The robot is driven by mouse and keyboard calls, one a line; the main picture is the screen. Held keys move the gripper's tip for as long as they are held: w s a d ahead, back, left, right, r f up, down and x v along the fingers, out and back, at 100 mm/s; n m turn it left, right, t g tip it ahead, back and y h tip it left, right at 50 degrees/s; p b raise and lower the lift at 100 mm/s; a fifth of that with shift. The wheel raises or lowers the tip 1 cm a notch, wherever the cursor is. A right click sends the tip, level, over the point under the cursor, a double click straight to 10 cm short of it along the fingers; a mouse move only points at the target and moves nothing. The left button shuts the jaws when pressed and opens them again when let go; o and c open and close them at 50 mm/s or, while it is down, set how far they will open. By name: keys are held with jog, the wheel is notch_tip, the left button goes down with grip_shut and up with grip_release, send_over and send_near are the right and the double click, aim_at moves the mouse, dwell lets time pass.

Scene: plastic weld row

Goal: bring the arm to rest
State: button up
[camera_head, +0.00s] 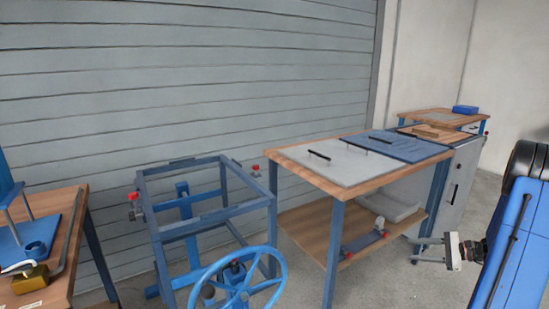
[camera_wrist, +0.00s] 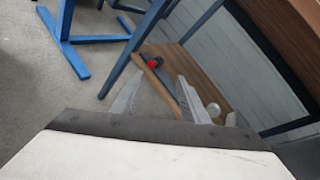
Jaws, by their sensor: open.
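My gripper (camera_head: 422,250) shows at the right of the head view, at the end of my blue and black arm. It points left, in front of the grey cabinet (camera_head: 462,180) and right of the wooden workbench (camera_head: 285,154). In the wrist view the two fingers of my gripper (camera_wrist: 162,97) stand well apart, with nothing between them that they hold. Behind them are the bench's blue legs and its lower wooden shelf (camera_wrist: 155,88). The arm's base end is out of view.
A blue-grey frame (camera_head: 165,232) with a blue handwheel (camera_head: 240,285) stands left of the bench. Another wooden table (camera_head: 60,240) is at far left. A small bench with a blue box (camera_head: 465,109) stands at back right. Grey floor (camera_head: 390,285) is clear below my gripper.

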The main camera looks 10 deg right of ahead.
jog(key=s+a+r+n+g+h, duration=0.1)
jog(key=s+a+r+n+g, duration=0.15)
jog(key=a+r, duration=0.45)
jog(key=s+a+r+n+g+h, duration=0.1)
jog(key=s+a+r+n+g, duration=0.2)
jog(key=a, duration=0.8)
jog(key=s+a+r+n+g+h, duration=0.1)
jog(key=s+a+r+n+g, duration=0.2)
jog(key=a, duration=0.7)
jog(key=s+a+r+n+t+h, duration=0.1)
jog(key=s+a+r+n+h, duration=0.1)
jog(key=s, duration=0.5)
jog(key=s+a+r+n+t+h, duration=0.1)
jog(key=s+a+r+n+h, duration=0.1)
jog(key=s, duration=0.6)
jog(key=s+a+r+n+t+h, duration=0.2)
jog(key=s+a+n+h, duration=0.1)
jog(key=s+a+n, duration=0.3)
jog(key=shift+s+n+h, duration=0.4)
jog(key=shift+s+n, duration=0.35)
jog(key=shift+s, duration=0.3)
